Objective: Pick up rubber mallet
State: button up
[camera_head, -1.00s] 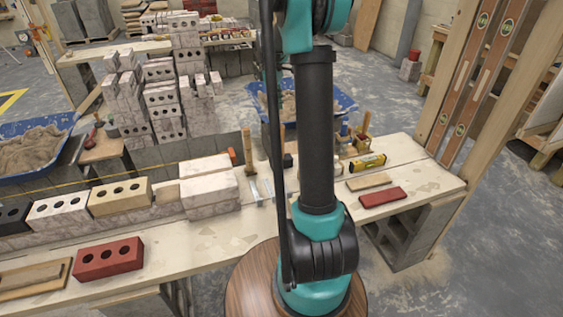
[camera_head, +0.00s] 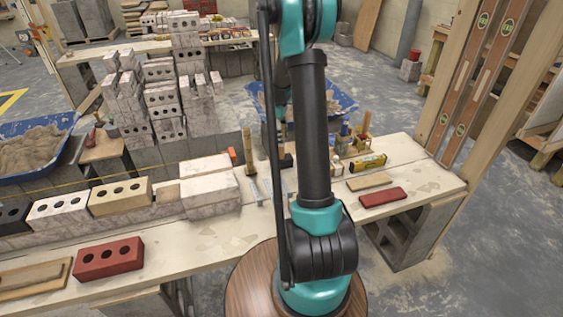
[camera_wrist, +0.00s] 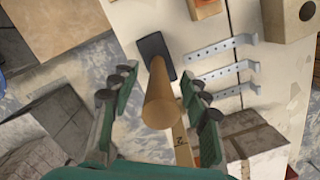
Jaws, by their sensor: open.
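The rubber mallet stands upright on its black head (camera_wrist: 155,48) in the wrist view, with its round wooden handle (camera_wrist: 161,98) pointing up toward the camera. My gripper (camera_wrist: 160,85) is open, with one teal and black finger on each side of the handle in the wrist view. The handle appears between the fingers, with gaps on both sides; I cannot tell how deep it is. My arm hides the gripper in the head view.
Grey metal straps (camera_wrist: 222,70) lie right of the mallet head on the bench (camera_wrist: 140,15). An orange block (camera_wrist: 205,9) is beyond it. White bricks (camera_head: 208,182) stand close to the handle.

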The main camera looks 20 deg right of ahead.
jog(key=shift+f, duration=0.25)
grip_shut()
jog(key=shift+r, duration=0.15)
notch_tip(320, 180, up, 20)
dwell(0.8)
jog(key=c, duration=0.6)
grip_release()
grip_shut()
